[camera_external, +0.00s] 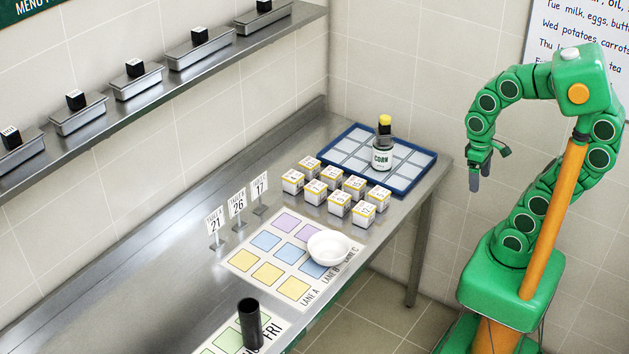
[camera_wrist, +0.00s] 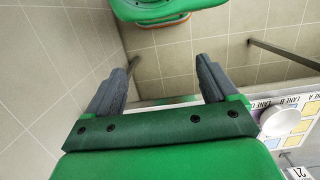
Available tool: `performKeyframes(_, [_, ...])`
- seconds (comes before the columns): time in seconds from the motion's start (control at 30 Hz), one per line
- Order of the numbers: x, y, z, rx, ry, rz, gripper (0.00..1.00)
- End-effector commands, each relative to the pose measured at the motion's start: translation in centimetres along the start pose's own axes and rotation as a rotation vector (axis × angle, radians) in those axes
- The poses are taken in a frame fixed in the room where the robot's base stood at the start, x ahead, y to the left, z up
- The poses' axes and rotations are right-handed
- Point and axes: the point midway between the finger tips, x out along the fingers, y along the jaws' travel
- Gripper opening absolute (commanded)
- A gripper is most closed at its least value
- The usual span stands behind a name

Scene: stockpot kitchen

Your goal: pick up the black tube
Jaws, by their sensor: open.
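The black tube (camera_external: 250,324) stands upright near the front end of the steel counter, on or beside a sheet marked FRI, in the external view. It does not show in the wrist view. My gripper (camera_external: 477,178) is to the right of the counter, well away from the tube, with its fingers pointing down. In the wrist view my gripper (camera_wrist: 164,78) has its two grey fingers apart with nothing between them.
A white bowl (camera_external: 328,247) rests on the lane mat (camera_external: 240,263). Several labelled white boxes (camera_external: 329,176) stand near a blue tray (camera_external: 427,160) with a corn jar (camera_external: 382,155). Table-number signs (camera_external: 238,203) stand at the left. A shelf (camera_external: 150,88) holds metal pans.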

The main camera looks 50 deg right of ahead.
Motion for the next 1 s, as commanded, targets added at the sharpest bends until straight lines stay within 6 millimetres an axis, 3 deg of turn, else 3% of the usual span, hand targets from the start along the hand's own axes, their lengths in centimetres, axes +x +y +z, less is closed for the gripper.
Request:
performKeyframes(0.17, [0.1, -0.7, -3.0, -0.031, 0.053, 0.006, 0.86])
performKeyframes(0.47, [0.2, -5.1, -14.0, -0.148, 0.279, 0.01, 0.86])
performKeyframes(0.7, [0.1, -10.7, -22.2, -0.248, 0.47, -0.008, 0.86])
performKeyframes(1.0, [0.3, -19.9, -30.2, -0.376, 0.701, -0.061, 0.86])
